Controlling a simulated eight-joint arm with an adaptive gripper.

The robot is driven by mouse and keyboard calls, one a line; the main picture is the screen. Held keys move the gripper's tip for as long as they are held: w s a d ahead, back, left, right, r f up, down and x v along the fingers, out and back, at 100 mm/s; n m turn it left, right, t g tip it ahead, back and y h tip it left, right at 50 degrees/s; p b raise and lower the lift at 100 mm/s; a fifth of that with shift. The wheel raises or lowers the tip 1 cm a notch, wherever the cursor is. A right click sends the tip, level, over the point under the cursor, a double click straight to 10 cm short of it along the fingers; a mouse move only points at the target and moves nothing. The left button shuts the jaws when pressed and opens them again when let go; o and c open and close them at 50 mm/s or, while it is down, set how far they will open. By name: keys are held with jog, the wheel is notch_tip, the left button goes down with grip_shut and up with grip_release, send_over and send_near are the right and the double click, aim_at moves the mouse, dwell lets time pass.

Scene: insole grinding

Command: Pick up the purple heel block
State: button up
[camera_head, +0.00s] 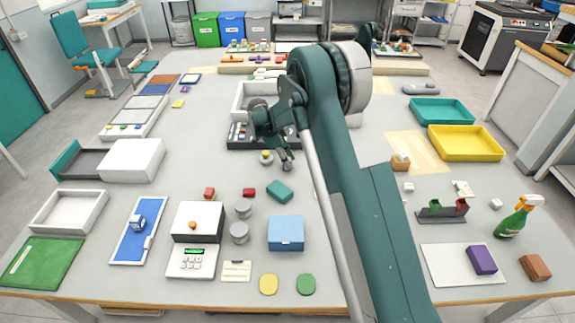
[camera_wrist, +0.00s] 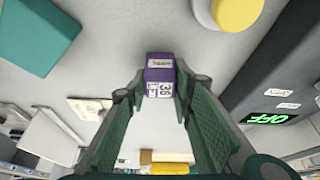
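A small purple block (camera_wrist: 159,75) with white labels shows in the wrist view, in the gap between my fingertips. My gripper (camera_wrist: 157,98) is open, with its green fingers on either side of the block. A narrow gap shows at the left finger; contact on the right cannot be told. In the head view my gripper (camera_head: 286,164) points down low over the middle of the table, and the small block there is hidden or too small to make out. A larger-looking purple block (camera_head: 482,260) lies on a white board at the lower right.
A teal block (camera_head: 279,190) and a yellow-topped round piece (camera_head: 267,157) stand close to my gripper. They also show in the wrist view, the teal block (camera_wrist: 38,35) and the yellow piece (camera_wrist: 238,12). A dark device with an OFF display (camera_wrist: 272,119) is at right.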

jog(key=shift+r, duration=0.15)
notch_tip(320, 180, up, 10)
jog(key=shift+f+p, duration=0.1)
jog(key=shift+p, duration=0.35)
dwell(0.4)
